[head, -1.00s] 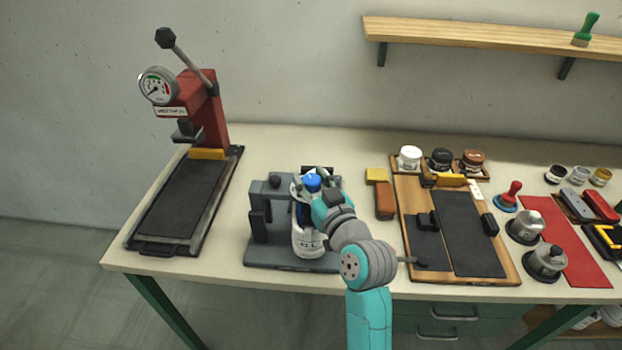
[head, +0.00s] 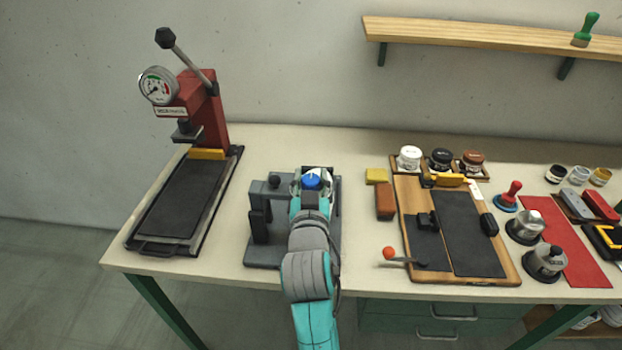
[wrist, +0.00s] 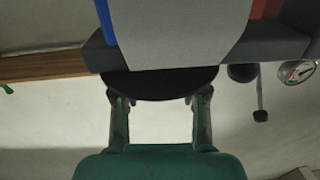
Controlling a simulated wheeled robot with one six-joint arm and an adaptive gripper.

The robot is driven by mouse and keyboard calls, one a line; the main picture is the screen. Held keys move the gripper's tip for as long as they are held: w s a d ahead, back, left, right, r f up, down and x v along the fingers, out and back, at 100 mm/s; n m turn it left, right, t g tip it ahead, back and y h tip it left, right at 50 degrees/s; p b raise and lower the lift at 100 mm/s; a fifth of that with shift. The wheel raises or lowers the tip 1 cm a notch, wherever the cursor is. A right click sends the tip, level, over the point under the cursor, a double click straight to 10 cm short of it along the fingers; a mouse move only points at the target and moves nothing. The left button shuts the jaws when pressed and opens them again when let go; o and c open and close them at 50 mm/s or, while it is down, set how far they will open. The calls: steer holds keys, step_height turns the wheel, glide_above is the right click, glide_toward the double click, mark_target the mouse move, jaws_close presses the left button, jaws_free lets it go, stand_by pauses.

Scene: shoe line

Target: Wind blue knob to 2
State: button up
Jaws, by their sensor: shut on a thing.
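The blue knob (head: 311,182) shows in the head view on a dark grey device (head: 262,196) at the bench's left-middle. My gripper (head: 311,176) is at the knob, with pale parts on either side of it, and is shut on it. The wrist and arm hide the front of the device. In the wrist view my gripper's two fingers (wrist: 160,104) reach to the edge of a black round part (wrist: 160,84). Any numbers or pointer for the knob are not readable in either view.
A red press (head: 205,110) with a gauge stands at the left. A wooden board (head: 404,200) with dark pads lies right of the device, and an orange-balled lever (head: 389,253) sticks out at its front left. A yellow block (head: 376,175) and brown block (head: 385,200) stand between.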

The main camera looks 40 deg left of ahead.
steer(key=shift+h, duration=0.3)
steer(key=o, duration=1.2)
steer(key=v, duration=1.2)
steer(key=shift+f, duration=0.2)
